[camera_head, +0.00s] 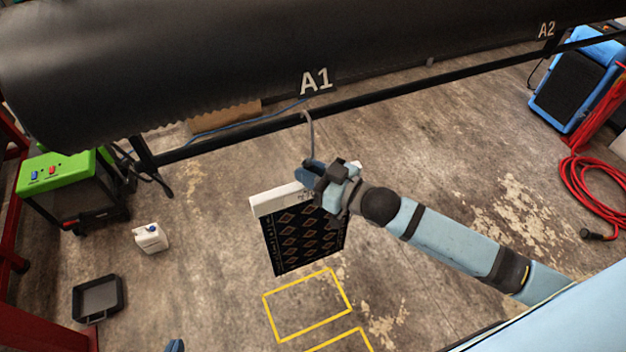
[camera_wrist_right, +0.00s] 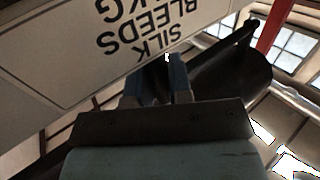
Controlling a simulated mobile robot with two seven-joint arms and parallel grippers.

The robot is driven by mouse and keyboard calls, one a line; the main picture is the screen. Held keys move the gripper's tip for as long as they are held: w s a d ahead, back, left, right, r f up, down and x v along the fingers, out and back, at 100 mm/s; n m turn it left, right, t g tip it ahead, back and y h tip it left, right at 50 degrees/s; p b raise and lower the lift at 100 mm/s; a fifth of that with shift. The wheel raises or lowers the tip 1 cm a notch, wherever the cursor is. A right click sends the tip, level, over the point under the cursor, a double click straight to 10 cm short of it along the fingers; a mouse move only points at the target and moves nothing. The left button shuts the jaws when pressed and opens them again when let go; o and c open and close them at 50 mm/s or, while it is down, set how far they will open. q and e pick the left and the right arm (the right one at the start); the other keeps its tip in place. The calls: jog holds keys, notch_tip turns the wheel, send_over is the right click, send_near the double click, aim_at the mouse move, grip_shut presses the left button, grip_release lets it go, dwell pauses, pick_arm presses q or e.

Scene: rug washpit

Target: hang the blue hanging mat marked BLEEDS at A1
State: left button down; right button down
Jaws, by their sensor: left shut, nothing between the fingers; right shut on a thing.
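The hanging mat (camera_head: 303,240) is very dark with orange diamonds and hangs below a white header bar (camera_head: 275,201). In the right wrist view the white bar (camera_wrist_right: 60,65) fills the upper left, with upside-down lettering including SILK and BLEEDS. My right gripper (camera_head: 313,170) is shut at the top of the mat; its exact grip is hidden. Its blue fingers show in the right wrist view (camera_wrist_right: 165,82). The A1 label (camera_head: 316,82) is on the dark roller above. A grey hook (camera_head: 309,128) hangs from the rail below it, just above my gripper. Only a tip of my left gripper (camera_head: 175,346) shows, at the bottom edge.
A dark rail (camera_head: 400,92) runs under the big roller (camera_head: 180,70), with label A2 (camera_head: 546,30) at right. A green-topped machine (camera_head: 62,175), white jug (camera_head: 150,238) and black tray (camera_head: 97,298) stand left. A blue unit (camera_head: 577,85) and red hose (camera_head: 590,185) lie right.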

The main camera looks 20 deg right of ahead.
jog(key=shift+w, duration=0.15)
jog(key=w, duration=0.5)
jog(key=shift+w+a+r, duration=0.1)
jog(key=shift+w, duration=0.3)
dwell(0.4)
dwell(0.5)
